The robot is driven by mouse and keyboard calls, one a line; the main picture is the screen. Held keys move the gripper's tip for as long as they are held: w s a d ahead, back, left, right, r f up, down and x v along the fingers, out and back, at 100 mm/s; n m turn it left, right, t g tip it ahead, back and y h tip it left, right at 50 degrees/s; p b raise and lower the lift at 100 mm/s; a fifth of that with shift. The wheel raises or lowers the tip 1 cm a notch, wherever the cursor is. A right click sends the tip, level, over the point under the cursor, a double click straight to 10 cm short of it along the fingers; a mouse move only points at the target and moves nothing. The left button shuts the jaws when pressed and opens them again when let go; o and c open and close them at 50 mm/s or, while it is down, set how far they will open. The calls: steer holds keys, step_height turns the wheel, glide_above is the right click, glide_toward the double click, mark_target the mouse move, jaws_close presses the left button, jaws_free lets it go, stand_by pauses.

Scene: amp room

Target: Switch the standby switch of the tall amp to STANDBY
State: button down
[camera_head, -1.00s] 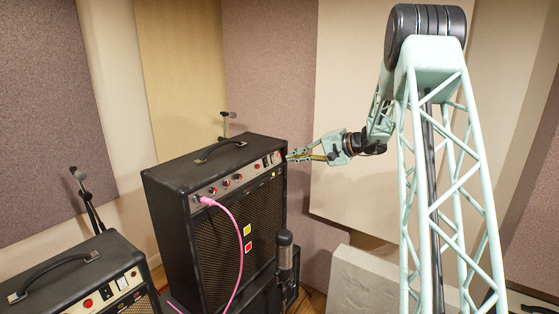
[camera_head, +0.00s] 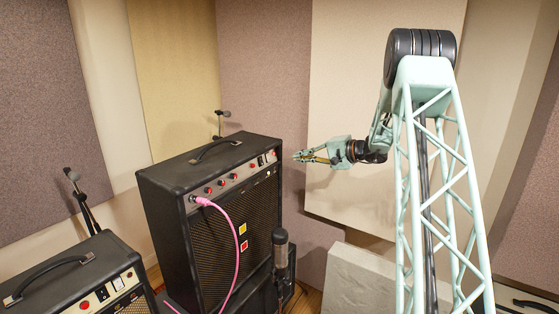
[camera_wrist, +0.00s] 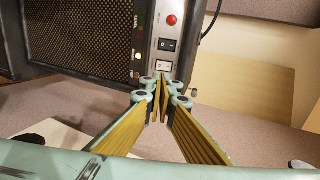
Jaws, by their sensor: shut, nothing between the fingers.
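The tall amp (camera_head: 210,155) is a black cabinet with a control panel (camera_head: 228,178) along its upper front edge. In the wrist view the panel end shows a red lamp (camera_wrist: 172,20), a black rocker switch (camera_wrist: 166,44) and a white rocker switch (camera_wrist: 164,67). I cannot read their labels or tell the rocker positions. My gripper (camera_head: 297,157) is shut and empty, to the right of the panel's right end with a gap in the picture. In the wrist view my fingertips (camera_wrist: 161,86) lie just below the white rocker.
A pink cable (camera_head: 235,235) plugs into the tall amp's panel. A microphone (camera_head: 281,250) stands before its grille. A shorter amp (camera_head: 75,275) stands at the lower left. A pale block (camera_head: 365,280) is at the lower right. Wall panels stand behind.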

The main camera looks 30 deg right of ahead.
steer(key=shift+w, duration=0.1)
steer(key=shift+p+x, duration=0.75)
steer(key=shift+x, duration=6.2)
steer(key=shift+a+f+b, duration=0.15)
steer(key=shift+f+b, duration=0.05)
steer(key=shift+b, duration=0.6)
steer(key=b, duration=0.3)
steer(key=shift+w+a+f+t+y, duration=0.1)
steer(key=shift+w+a+t+y, duration=0.05)
steer(key=shift+t+y, duration=0.2)
steer(key=b, duration=0.3)
glide_toward(269, 160)
steer(key=s+d, duration=0.3)
steer(key=s, duration=0.2)
steer(key=shift+s+d+f, duration=0.15)
steer(key=shift+s+f, duration=0.2)
steer(key=shift+f, duration=0.05)
